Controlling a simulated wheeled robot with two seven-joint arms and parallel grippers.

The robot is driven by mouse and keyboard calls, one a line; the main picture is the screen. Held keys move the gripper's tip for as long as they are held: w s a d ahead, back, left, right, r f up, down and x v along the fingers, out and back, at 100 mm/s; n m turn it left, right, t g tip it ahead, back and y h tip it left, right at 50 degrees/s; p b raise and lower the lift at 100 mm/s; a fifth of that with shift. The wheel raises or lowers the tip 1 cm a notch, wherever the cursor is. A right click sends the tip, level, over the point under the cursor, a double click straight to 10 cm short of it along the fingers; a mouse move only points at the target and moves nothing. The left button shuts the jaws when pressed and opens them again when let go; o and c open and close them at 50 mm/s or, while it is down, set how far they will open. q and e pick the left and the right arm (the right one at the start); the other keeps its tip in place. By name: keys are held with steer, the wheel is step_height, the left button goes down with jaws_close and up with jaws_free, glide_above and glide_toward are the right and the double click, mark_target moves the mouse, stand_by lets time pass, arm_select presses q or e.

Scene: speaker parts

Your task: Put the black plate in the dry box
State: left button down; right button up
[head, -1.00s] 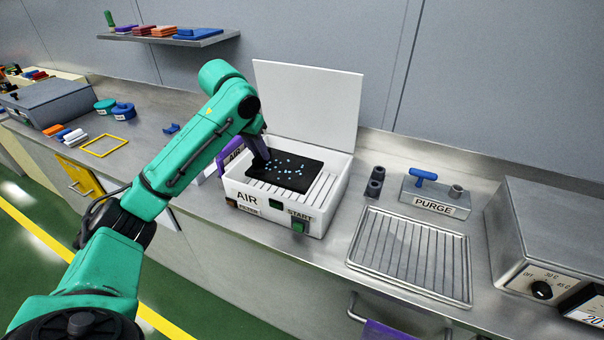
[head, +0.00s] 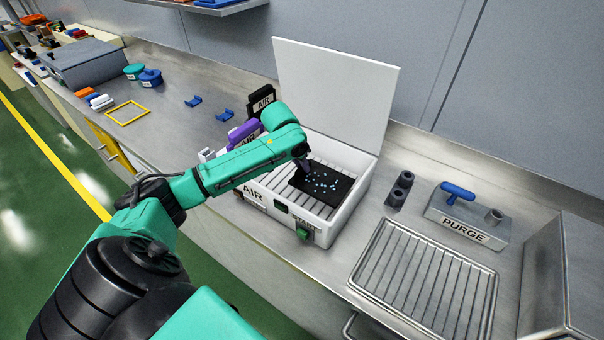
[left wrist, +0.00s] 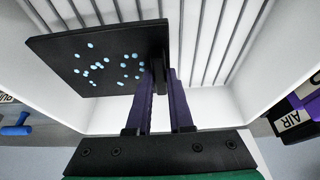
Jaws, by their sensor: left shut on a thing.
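The black plate (head: 322,184) carries several pale blue drops on its top face. It is inside the white dry box (head: 343,222), over the slatted rack in the box's floor. The box lid (head: 330,95) stands open at the back. I cannot tell whether the plate touches the rack. My right gripper is not in view.
A wire rack tray (head: 425,280) lies to the right of the box. Purple and black AIR-labelled parts (head: 262,103) are behind my arm. A yellow frame (head: 127,113) lies further left.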

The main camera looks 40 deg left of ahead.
mark_target(301, 175)
arm_select(q)
steer(key=f, duration=0.4)
steer(key=shift+s, duration=0.2)
steer(key=shift+f, duration=0.15)
steer(key=c, duration=0.8)
jaws_free()
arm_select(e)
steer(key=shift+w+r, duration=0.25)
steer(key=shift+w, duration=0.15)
arm_select(q)
steer(key=v, duration=1.2)
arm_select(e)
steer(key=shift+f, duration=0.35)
arm_select(q)
steer(key=shift+f, duration=0.1)
